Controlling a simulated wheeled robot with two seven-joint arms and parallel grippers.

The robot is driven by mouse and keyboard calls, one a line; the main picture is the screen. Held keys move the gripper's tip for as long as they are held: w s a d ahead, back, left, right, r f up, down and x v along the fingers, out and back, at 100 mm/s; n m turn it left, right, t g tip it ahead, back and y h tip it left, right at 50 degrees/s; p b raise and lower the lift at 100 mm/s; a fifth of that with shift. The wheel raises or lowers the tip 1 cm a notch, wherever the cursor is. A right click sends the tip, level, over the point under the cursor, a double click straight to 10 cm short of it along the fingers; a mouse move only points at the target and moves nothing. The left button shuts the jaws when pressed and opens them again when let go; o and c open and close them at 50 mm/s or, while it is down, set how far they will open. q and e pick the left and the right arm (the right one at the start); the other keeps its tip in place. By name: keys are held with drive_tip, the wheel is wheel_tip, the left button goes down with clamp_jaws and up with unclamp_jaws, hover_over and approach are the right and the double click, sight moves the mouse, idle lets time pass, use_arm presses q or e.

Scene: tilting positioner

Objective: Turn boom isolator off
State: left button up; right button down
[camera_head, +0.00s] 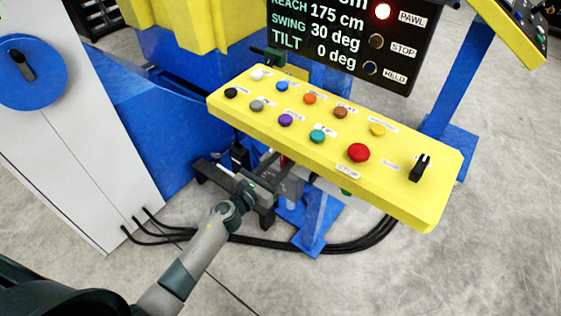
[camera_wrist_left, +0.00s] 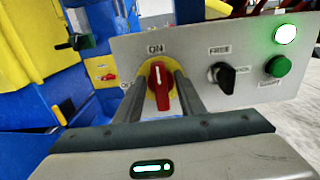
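A red rotary knob (camera_wrist_left: 159,88) on a yellow disc sits on a grey panel (camera_wrist_left: 205,52) in the left wrist view. Its white mark points up to the ON label; an OFF label is at its lower left, partly hidden by a finger. My left gripper (camera_wrist_left: 160,92) has one finger on each side of the knob, with narrow gaps visible, so it looks open around it. In the head view my left gripper (camera_head: 270,172) reaches under the yellow console, and the knob is hard to make out there. My right gripper is not in view.
A black FREE selector (camera_wrist_left: 222,75) and a green button (camera_wrist_left: 279,66) share the panel, right of the knob. The yellow console (camera_head: 320,158) overhangs my left gripper. A cabinet with a blue disc handle (camera_head: 30,75) stands left. Black cables (camera_head: 330,246) lie on the floor.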

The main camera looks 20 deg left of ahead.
use_arm(q)
clamp_jaws()
